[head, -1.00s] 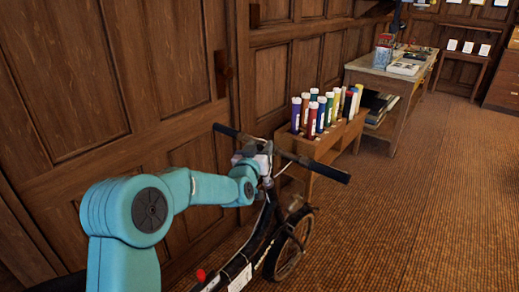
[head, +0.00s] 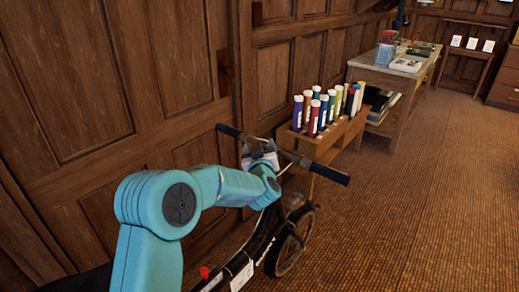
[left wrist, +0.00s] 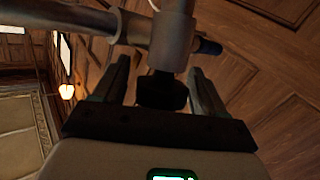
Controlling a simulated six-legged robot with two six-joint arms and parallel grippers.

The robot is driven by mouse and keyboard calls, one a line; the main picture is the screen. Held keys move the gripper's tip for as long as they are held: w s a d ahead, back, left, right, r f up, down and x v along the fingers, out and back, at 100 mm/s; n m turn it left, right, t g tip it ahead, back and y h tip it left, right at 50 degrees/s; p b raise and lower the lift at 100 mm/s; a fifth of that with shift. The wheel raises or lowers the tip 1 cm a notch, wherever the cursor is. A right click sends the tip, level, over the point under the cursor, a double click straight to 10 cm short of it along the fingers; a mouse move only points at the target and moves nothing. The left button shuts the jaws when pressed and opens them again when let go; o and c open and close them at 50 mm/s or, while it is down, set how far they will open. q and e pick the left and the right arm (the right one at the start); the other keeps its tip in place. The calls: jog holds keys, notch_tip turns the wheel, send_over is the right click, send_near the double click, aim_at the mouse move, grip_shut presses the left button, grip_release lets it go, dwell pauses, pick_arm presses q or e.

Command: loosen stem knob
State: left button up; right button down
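A dark bicycle stands by the panelled wall, its handlebar (head: 327,171) running across the middle of the head view. In the left wrist view the grey stem (left wrist: 174,32) hangs from the top, with a bar crossing behind it. A black stem knob (left wrist: 162,93) sits below the stem, between the two fingers of my left gripper (left wrist: 160,70). The fingers are apart, with a gap on each side of the knob. In the head view my left gripper (head: 262,158) is at the handlebar centre, small and partly hidden by my wrist. My right gripper is in neither view.
A low wooden rack (head: 318,142) with several coloured tubes stands just beyond the handlebar. A table (head: 385,74) with books and a smaller table (head: 462,60) stand farther back. The carpet (head: 420,210) on the right is clear.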

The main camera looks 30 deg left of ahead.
pick_arm(q)
jog(key=shift+s+d, duration=0.3)
jog(key=b+v, duration=0.1)
jog(key=v, duration=1.4)
jog(key=shift+s, duration=0.25)
jog(key=shift+d+r, duration=0.1)
